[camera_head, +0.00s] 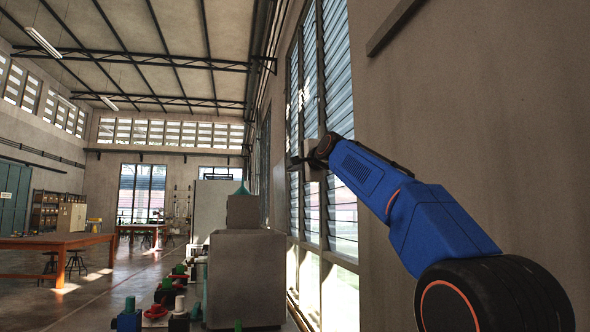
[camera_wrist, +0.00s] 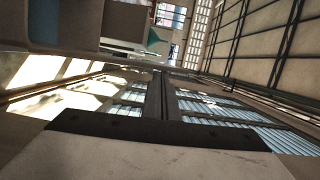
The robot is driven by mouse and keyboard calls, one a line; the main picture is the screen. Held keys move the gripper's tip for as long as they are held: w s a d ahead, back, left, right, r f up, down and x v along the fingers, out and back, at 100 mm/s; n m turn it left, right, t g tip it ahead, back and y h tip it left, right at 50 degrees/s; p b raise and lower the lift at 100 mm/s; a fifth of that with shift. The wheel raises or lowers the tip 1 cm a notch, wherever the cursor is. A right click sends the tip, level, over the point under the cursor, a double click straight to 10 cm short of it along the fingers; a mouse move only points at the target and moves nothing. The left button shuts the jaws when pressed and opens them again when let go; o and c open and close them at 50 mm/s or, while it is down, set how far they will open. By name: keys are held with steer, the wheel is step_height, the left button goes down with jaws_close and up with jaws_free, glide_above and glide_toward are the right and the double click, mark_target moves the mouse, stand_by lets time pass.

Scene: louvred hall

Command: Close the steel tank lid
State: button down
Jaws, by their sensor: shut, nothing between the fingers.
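A large grey steel box-shaped tank (camera_head: 247,285) stands below and left of my gripper in the head view. A smaller grey box shape (camera_head: 243,212) shows just behind its top edge; I cannot tell whether this is the raised lid. Grey box surfaces also show at the top left of the wrist view, with the likely tank side (camera_wrist: 65,25) there. My gripper (camera_head: 293,160) is raised in front of the louvred windows, apart from the tank. In the wrist view its dark fingers (camera_wrist: 163,75) lie together with nothing between them.
A teal cone (camera_head: 242,189) shows above the smaller box. The wall with tall louvred windows (camera_head: 342,190) runs close on the right. A wooden table (camera_head: 50,242) stands far left, with open floor between.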

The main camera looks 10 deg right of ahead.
steer(key=a+f+n+g+h, duration=0.15)
steer(key=a+n, duration=0.25)
steer(key=a, duration=0.4)
steer(key=a+f+n, duration=0.3)
steer(key=a+n, duration=0.1)
steer(key=a, duration=0.4)
steer(key=a+f+n+h, duration=0.1)
steer(key=a+f+n, duration=0.2)
steer(key=f, duration=0.5)
steer(key=a+f+n+h, duration=0.2)
steer(key=a+f+n, duration=0.1)
steer(key=f, duration=0.4)
steer(key=shift+a+f+n, duration=0.35)
steer(key=shift+a+n, duration=0.05)
steer(key=shift+a, duration=0.35)
